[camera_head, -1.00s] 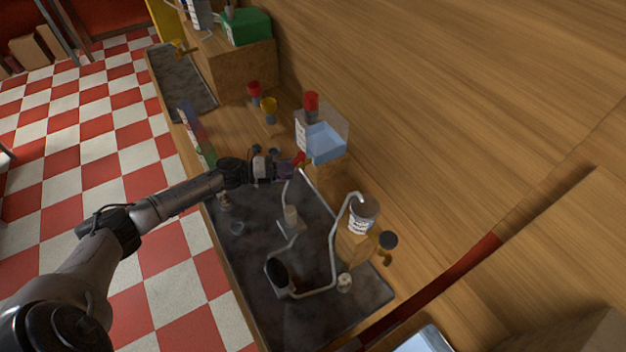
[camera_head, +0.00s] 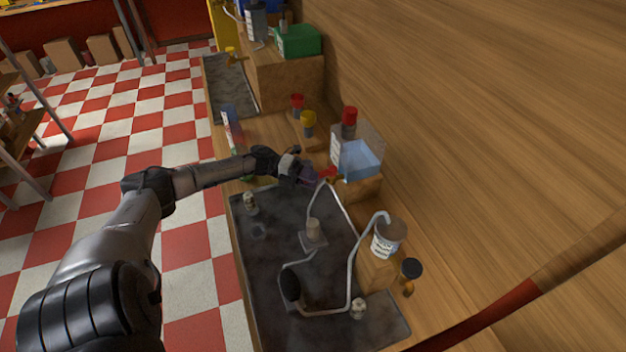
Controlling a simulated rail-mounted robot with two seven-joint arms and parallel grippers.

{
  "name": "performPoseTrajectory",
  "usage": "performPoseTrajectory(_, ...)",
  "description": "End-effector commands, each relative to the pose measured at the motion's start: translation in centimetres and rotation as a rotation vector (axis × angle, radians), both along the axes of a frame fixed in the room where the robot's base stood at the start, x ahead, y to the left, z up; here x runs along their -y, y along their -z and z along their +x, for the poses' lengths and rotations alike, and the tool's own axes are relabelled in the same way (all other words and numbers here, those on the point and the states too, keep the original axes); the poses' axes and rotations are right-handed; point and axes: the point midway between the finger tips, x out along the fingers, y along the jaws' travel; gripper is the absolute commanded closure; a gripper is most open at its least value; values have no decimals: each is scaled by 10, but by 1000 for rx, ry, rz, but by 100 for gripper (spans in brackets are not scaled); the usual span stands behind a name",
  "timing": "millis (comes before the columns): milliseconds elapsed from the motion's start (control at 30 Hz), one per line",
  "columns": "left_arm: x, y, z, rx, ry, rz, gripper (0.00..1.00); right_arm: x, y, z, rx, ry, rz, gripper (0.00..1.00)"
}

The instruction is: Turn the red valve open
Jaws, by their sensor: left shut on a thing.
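The red valve (camera_head: 329,173) is a small red handle at the base of the clear container of blue liquid (camera_head: 358,160), in the middle of the head view. My left gripper (camera_head: 313,175) reaches it from the left and is shut on it. The fingers hide part of the handle, so its exact angle is hard to tell. A bent metal tube (camera_head: 340,200) starts close by the valve and runs down over the dark tray (camera_head: 270,290). My right gripper is not in view.
A labelled cup (camera_head: 387,240) stands on a wooden block to the right, beside a dark-capped bottle (camera_head: 410,269). Red- and yellow-capped bottles (camera_head: 308,122) and a green box (camera_head: 298,41) are further back. A wooden wall bounds the right.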

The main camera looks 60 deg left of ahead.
Motion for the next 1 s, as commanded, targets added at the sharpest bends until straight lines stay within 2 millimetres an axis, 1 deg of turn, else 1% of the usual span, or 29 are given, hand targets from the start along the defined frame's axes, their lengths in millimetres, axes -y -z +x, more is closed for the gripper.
performPoseTrajectory(133,0,0,0,1,2,1,100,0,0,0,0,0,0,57)
performPoseTrajectory(167,0,0,0,1,2,1,75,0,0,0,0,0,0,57)
performPoseTrajectory(400,0,0,0,0,1,1,52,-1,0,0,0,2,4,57)
performPoseTrajectory(667,0,0,0,0,0,1,52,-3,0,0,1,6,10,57)
performPoseTrajectory(767,-5,0,-4,-2,-1,2,52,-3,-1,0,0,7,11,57)
performPoseTrajectory(867,-15,-2,-13,-3,-1,4,52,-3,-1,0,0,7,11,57)
performPoseTrajectory(1000,-35,-5,-30,-5,-2,3,52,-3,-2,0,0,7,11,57)
